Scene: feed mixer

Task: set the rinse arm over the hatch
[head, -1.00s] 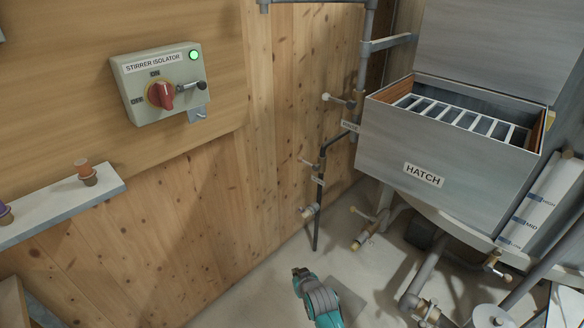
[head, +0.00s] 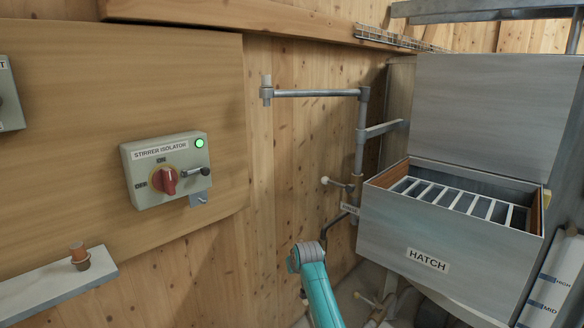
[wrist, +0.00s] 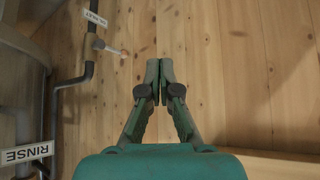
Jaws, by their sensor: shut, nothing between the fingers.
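The rinse arm (head: 315,93) is a grey horizontal pipe in the head view. It reaches left from the top of an upright post (head: 362,125) and ends in a short vertical nozzle. It points along the wood wall, away from the hatch (head: 450,240). The hatch is a grey metal box with its lid (head: 480,115) raised and a white grating (head: 460,197) across its opening. My gripper (wrist: 159,66) is shut and empty in the wrist view, facing the wood wall. In the head view my teal arm is below the rinse arm, left of the hatch; the fingertips cannot be made out.
A side bracket (head: 385,129) joins the post near the hatch. A white-knobbed valve handle (head: 337,183) sticks out below; it also shows in the wrist view (wrist: 105,47). A stirrer isolator box (head: 167,170) with a lit green lamp and a shelf (head: 60,291) are at left.

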